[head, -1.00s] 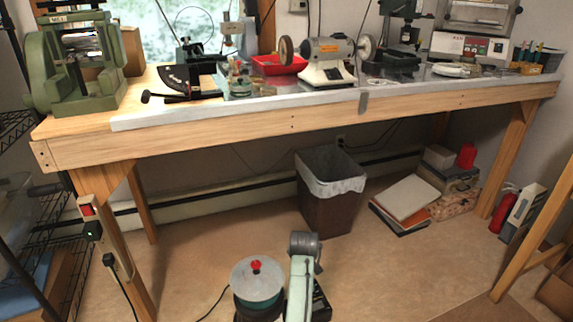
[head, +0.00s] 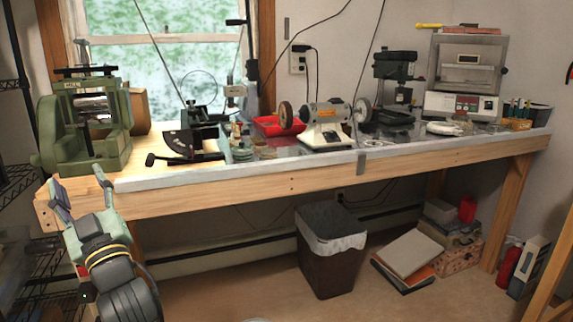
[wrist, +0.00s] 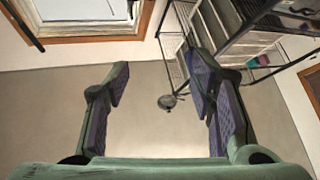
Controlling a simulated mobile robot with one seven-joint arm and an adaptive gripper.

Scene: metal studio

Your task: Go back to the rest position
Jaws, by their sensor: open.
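My gripper (head: 80,193) is at the lower left of the head view, in front of the left end of the wooden workbench (head: 300,186). Its fingers point up and are spread apart. In the wrist view my gripper (wrist: 160,95) is also open, with nothing between its two fingers. Behind the fingers the wrist view shows a plain wall, a window (wrist: 85,12) and a wire shelf (wrist: 225,45).
A green machine (head: 85,125) stands on the bench's left end, close behind my gripper. A bench grinder (head: 326,125) and a drill press (head: 393,85) stand farther right. A waste bin (head: 328,265) is under the bench. The floor in front looks clear.

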